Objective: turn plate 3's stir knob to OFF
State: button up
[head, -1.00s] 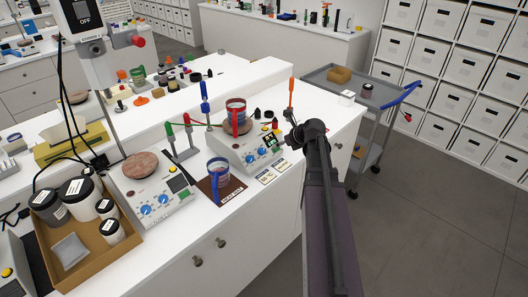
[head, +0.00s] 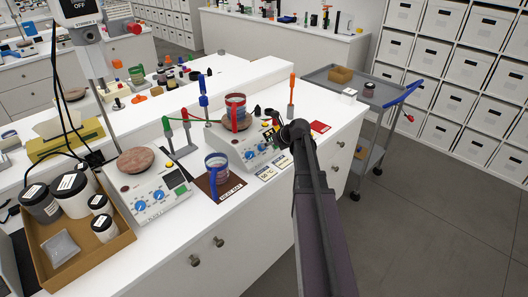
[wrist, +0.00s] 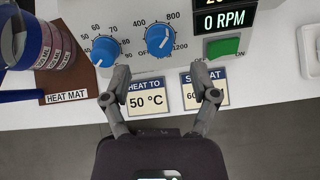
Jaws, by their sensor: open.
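A white stirring hotplate (head: 250,158) carries a glass beaker with a red band (head: 235,108). Its plate number is not readable. In the wrist view its stir knob (wrist: 159,38) is blue, with a dial marked OFF, 800 and 1200; I cannot tell exactly where its pointer stands. A second blue knob (wrist: 105,51), on the temperature dial, sits to its left. The display (wrist: 225,21) reads 0 RPM. My gripper (wrist: 162,88) is open and empty; its fingertips are apart, below the stir knob in the picture and over the cards. In the head view my gripper (head: 283,135) is at the hotplate's right side.
A card reading HEAT TO 50 °C (wrist: 147,96) and a second card (wrist: 207,88) lie before the hotplate. A blue-handled mug (head: 216,170) stands on the brown heat mat (head: 226,190). Another hotplate (head: 160,205) is to the left. A green switch (wrist: 223,47) is right of the stir knob.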

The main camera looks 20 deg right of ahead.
jog(key=shift+b+x, duration=1.6)
jog(key=shift+x, duration=1.05)
grip_shut()
